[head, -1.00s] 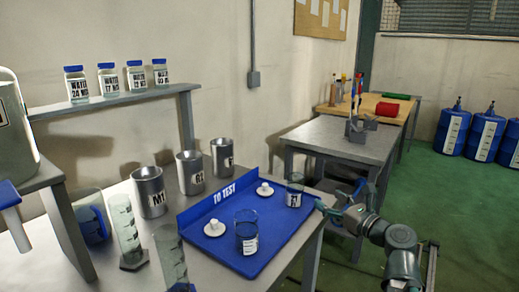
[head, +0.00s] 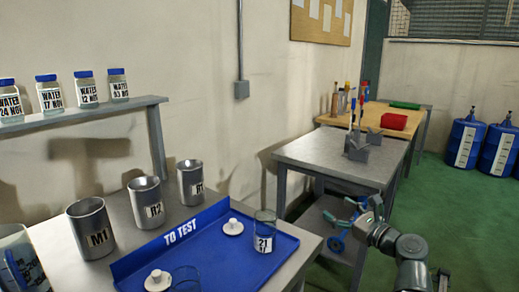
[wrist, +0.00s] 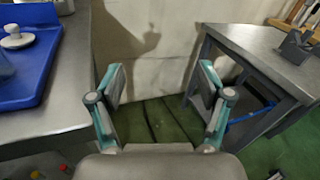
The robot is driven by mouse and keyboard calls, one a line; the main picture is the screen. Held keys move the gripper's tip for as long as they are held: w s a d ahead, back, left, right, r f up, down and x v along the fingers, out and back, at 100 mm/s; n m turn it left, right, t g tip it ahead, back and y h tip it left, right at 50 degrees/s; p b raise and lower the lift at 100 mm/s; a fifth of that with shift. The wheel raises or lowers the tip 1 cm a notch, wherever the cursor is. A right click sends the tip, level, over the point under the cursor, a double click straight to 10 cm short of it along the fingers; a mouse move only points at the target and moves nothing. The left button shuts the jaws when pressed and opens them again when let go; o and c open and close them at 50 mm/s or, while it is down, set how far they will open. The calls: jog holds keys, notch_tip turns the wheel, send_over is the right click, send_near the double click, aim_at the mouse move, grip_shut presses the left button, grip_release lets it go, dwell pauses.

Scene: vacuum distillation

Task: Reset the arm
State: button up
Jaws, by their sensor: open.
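My gripper (head: 352,212) is in the gap between the tray table and the grey table behind it, right of the blue tray. In the wrist view my gripper (wrist: 162,85) is open with nothing between its fingers, and the wall and green floor show behind it. My arm (head: 408,252) reaches in from the lower right in the head view.
A blue "TO TEST" tray (head: 285,246) holds a labelled beaker (head: 264,236) near its right edge and two white-knobbed lids. Metal cups (head: 147,205) stand behind it. The grey table (head: 320,150) stands beyond; blue drums (head: 497,150) stand far right. Green floor at right is clear.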

notch_tip(320, 180, down, 20)
jog(key=s+n+g+h, duration=0.25)
jog(key=n+g, duration=0.45)
jog(key=n, duration=0.5)
jog(key=s+a+f+n+g+h, duration=0.15)
jog(key=s+f+n+g, duration=0.35)
jog(key=f, duration=0.7)
jog(key=s+a+f+n+g+h, duration=0.1)
jog(key=s+a+f+n+g, duration=0.2)
jog(key=s+f, duration=0.75)
jog(key=s+a+f+n+g+h, duration=0.15)
jog(key=s+f+n+g, duration=0.3)
jog(key=s+f, duration=0.8)
jog(key=s+d+f+n+g+h, duration=0.1)
jog(key=s+f+n+g+h, duration=0.3)
jog(key=s+f, duration=0.85)
notch_tip(320, 180, up, 19)
jog(key=t+y+p, duration=0.1)
jog(key=p, duration=1.8)
jog(key=shift+s+a+m, duration=0.2)
jog(key=shift+a+m, duration=0.15)
